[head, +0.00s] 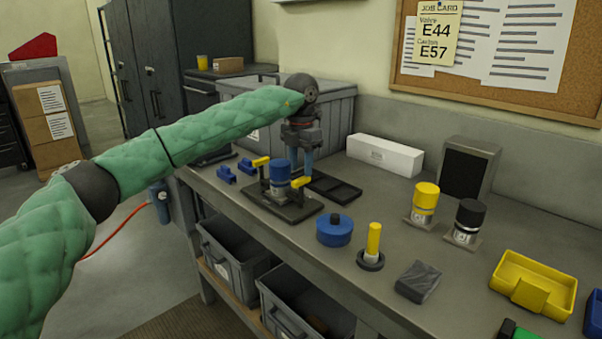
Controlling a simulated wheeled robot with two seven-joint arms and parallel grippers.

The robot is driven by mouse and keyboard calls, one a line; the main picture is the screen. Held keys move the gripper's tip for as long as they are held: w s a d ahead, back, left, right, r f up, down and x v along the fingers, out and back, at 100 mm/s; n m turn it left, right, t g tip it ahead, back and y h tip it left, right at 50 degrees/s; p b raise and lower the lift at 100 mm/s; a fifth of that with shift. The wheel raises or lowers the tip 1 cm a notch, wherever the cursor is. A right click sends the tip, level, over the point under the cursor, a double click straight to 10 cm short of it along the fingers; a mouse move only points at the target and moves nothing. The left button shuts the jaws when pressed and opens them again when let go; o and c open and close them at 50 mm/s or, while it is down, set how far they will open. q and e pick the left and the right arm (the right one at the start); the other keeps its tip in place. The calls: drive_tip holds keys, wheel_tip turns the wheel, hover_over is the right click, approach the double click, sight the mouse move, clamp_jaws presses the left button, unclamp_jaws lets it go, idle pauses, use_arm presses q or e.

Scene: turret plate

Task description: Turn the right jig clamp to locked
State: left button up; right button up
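The jig (291,213) is a dark plate on the bench, with a blue-topped cylinder (280,175) standing in its middle. The right jig clamp (301,182) has a yellow handle and sits at the plate's right side. The other yellow clamp (261,162) is at the left side. My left gripper (303,168) points down, with its blue-tipped fingers just above or behind the right clamp's handle. I cannot tell whether they touch it or how far apart they are. My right gripper is not in view.
A black tray (333,190) lies right behind the jig, with a grey crate (342,112) farther back. Blue blocks (227,174) lie to the left. A blue round part (334,231) and a yellow post (373,240) stand to the right. The bench's front edge is close to the jig.

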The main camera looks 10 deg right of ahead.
use_arm(q)
wheel_tip(320, 180, up, 5)
drive_tip(key=shift+f+b, duration=0.1)
drive_tip(key=shift+b, duration=0.2)
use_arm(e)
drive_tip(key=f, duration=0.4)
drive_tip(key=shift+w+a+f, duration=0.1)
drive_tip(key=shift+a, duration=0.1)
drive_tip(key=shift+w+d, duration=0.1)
